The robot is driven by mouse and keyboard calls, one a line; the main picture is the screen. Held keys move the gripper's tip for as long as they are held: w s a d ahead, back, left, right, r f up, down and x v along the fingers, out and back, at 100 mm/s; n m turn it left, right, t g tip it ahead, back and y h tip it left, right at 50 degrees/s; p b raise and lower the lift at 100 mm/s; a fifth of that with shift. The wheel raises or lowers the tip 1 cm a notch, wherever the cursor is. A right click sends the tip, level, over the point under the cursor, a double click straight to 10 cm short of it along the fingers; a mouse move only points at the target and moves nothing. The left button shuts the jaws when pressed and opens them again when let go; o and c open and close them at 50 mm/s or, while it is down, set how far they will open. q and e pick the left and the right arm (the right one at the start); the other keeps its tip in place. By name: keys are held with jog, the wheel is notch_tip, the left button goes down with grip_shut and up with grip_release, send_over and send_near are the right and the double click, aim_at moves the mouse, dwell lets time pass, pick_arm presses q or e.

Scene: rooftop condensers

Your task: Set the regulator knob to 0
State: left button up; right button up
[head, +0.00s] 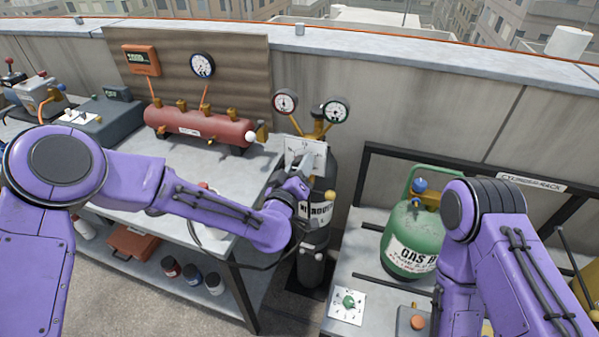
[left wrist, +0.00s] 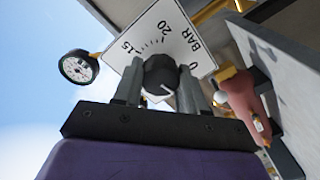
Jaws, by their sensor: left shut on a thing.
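The regulator's white scale plate (head: 306,151) stands in front of the dark cylinder, below two gauges. My left gripper (head: 300,172) is at this plate; in the head view the knob is hidden behind it. In the left wrist view the black regulator knob (left wrist: 161,75) sits between the two fingers of my left gripper (left wrist: 160,88), which are shut on it. The plate (left wrist: 170,40) there shows 15, 20, BAR and part of a 0. A white mark on the knob points toward the lower right of that picture. My right gripper is out of view.
A red manifold (head: 200,126) lies on the bench to the left. The dark cylinder (head: 316,235) stands beside the bench. A green gas bottle (head: 411,240) and a small green dial (head: 348,301) are on the right table. My right arm crosses the right side.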

pick_arm(q)
jog(key=n+b, duration=0.2)
jog(key=n, duration=0.1)
jog(key=shift+f+n, duration=0.2)
jog(key=shift+n, duration=0.1)
jog(key=shift+r+n+b, duration=0.1)
jog(key=shift+n+b, duration=0.8)
jog(key=shift+n, duration=0.8)
jog(key=o, duration=1.1)
jog(key=shift+a, duration=0.1)
jog(key=shift+c, duration=0.2)
jog(key=shift+s, duration=0.1)
jog(key=b+v, duration=0.2)
jog(key=v, duration=0.8)
jog(key=shift+s, duration=0.2)
jog(key=shift+r, duration=0.1)
